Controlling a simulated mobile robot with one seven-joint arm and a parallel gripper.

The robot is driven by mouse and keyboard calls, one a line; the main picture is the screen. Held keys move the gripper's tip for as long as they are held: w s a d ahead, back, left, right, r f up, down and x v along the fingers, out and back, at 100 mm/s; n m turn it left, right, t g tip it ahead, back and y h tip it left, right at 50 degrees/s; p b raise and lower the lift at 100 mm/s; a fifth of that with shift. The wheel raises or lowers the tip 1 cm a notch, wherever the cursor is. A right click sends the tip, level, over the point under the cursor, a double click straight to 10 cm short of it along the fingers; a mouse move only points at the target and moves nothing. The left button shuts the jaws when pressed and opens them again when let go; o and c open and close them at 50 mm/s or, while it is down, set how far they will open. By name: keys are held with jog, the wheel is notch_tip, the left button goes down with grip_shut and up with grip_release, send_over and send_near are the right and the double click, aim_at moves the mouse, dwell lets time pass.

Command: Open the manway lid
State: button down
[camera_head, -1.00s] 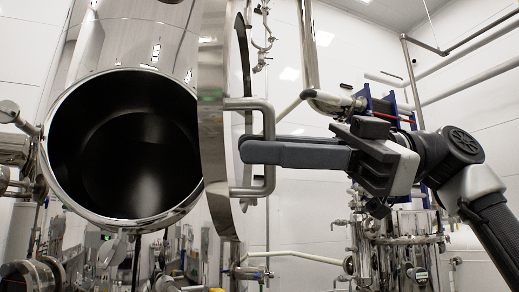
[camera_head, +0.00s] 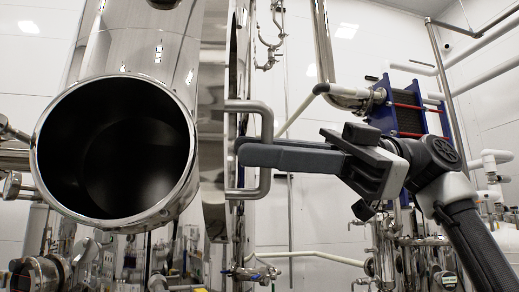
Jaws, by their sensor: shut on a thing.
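The manway lid (camera_head: 213,130) is a shiny steel disc seen nearly edge-on, swung out to the right of the round manway opening (camera_head: 115,150). The opening is uncovered and its inside is dark. A U-shaped steel handle (camera_head: 266,178) stands out from the lid's right face. My gripper (camera_head: 245,153) reaches in from the right, with its dark fingers shut on the upright bar of the handle. The finger tips cover the middle of the bar. The lid's hinge cannot be made out.
The polished tank (camera_head: 140,42) fills the upper left. A blue-framed plate unit (camera_head: 405,105) with pipes stands behind my arm at right. Smaller steel vessels and valves (camera_head: 405,255) are low at right. Thin pipes (camera_head: 290,255) run behind the lid.

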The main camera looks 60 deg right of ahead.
jog(key=shift+s+d, duration=0.2)
dwell(0.4)
jog(key=c, duration=1.8)
grip_release()
